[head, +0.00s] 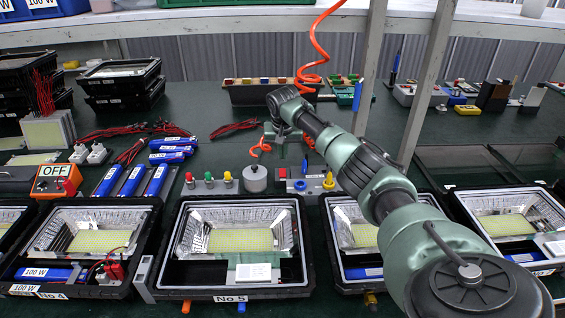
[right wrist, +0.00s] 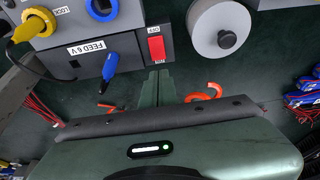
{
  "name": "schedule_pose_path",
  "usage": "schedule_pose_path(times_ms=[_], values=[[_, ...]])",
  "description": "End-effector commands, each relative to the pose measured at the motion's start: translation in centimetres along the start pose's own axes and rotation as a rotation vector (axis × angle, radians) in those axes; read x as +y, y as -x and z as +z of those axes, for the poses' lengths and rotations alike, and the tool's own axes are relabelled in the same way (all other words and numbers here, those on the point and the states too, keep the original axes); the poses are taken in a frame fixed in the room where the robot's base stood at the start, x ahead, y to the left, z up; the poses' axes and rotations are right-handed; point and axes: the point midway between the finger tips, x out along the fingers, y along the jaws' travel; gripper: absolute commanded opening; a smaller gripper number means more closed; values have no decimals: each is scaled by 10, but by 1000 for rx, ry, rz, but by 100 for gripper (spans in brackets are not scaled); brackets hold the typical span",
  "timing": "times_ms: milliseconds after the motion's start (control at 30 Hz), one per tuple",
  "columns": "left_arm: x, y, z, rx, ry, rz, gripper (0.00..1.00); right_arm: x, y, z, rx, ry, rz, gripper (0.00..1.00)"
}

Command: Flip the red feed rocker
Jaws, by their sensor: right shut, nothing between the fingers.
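The red feed rocker (right wrist: 157,48) sits in a dark panel on the grey feed box (right wrist: 78,66), which is marked FEED 6 V. A small label that seems to read OFF is beside the rocker. In the head view the rocker (head: 283,173) shows small at the left end of the box. My right gripper (right wrist: 158,74) is shut and empty, with its fingertips just short of the rocker; contact cannot be made out. In the head view my right gripper (head: 281,155) is over the back of the box. My left gripper is out of view.
A blue plug (right wrist: 103,68) and yellow plug (right wrist: 35,25) stand on the box. A grey round knob-topped weight (head: 255,178) is beside it. Floodlight housings, such as No 5 (head: 170,270), line the front.

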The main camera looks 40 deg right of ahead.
Motion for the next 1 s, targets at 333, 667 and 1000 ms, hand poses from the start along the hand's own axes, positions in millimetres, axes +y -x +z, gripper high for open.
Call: schedule_pose_path(times_ms=[333, 667, 1000], values=[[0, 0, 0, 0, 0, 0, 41, 0, -43, 7, 0, -1, 0, 0], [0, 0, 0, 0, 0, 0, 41, 0, -46, 8, 2, 0, -1, 0], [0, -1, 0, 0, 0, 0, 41, 0, -54, 7, 1, 0, -1, 0]])
